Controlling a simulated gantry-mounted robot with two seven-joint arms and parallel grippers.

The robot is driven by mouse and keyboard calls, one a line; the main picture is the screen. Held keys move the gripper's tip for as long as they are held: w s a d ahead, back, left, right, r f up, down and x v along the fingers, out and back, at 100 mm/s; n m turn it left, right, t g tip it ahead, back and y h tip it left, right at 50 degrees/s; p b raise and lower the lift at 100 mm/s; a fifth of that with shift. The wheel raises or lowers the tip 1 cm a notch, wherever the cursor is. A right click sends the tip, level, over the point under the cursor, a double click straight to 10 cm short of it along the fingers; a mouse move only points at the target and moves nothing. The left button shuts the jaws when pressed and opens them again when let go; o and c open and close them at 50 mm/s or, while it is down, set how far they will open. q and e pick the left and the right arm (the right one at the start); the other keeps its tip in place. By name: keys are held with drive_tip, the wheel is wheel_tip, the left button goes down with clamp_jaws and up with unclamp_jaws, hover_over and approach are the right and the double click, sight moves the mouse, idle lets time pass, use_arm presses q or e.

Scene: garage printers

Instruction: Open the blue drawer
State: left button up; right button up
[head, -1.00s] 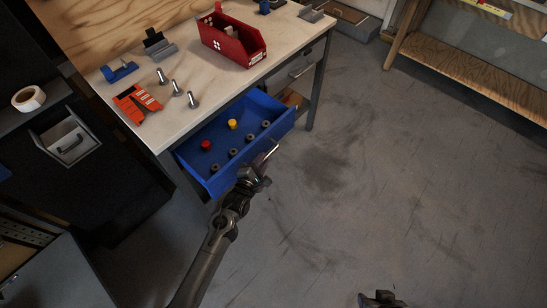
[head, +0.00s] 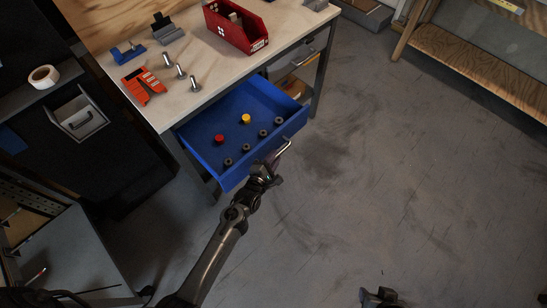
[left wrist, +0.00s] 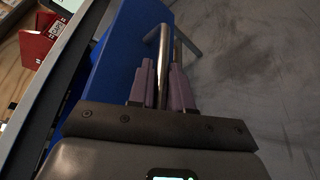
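The blue drawer (head: 206,152) under the workbench stands pulled well out, with a red piece (head: 219,139), a yellow piece (head: 245,118) and several dark round pieces inside. Its metal bar handle (head: 284,149) is on the front face and also shows in the left wrist view (left wrist: 164,45). My left gripper (left wrist: 163,85) is at the handle, its two fingers closed on either side of the bar. In the head view, my left gripper (head: 268,170) is just outside the drawer front. My right gripper (head: 381,296) shows only partly at the bottom edge; its fingers are unclear.
The workbench top (head: 215,85) holds a red bin (head: 236,27), an orange item (head: 143,86), several bolts and a blue tool (head: 128,53). A grey drawer (head: 295,65) is beside the blue one. A dark cabinet stands left. The floor (head: 400,150) right of the drawer is clear.

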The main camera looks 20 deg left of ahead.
use_arm(q)
drive_tip(key=o, duration=0.4)
drive_tip(key=shift+c, duration=0.2)
drive_tip(key=shift+s+r+p, duration=0.15)
drive_tip(key=shift+s+p, duration=0.2)
drive_tip(key=shift+p, duration=0.1)
drive_tip(key=p+v, duration=0.7)
drive_tip(key=v, duration=0.3)
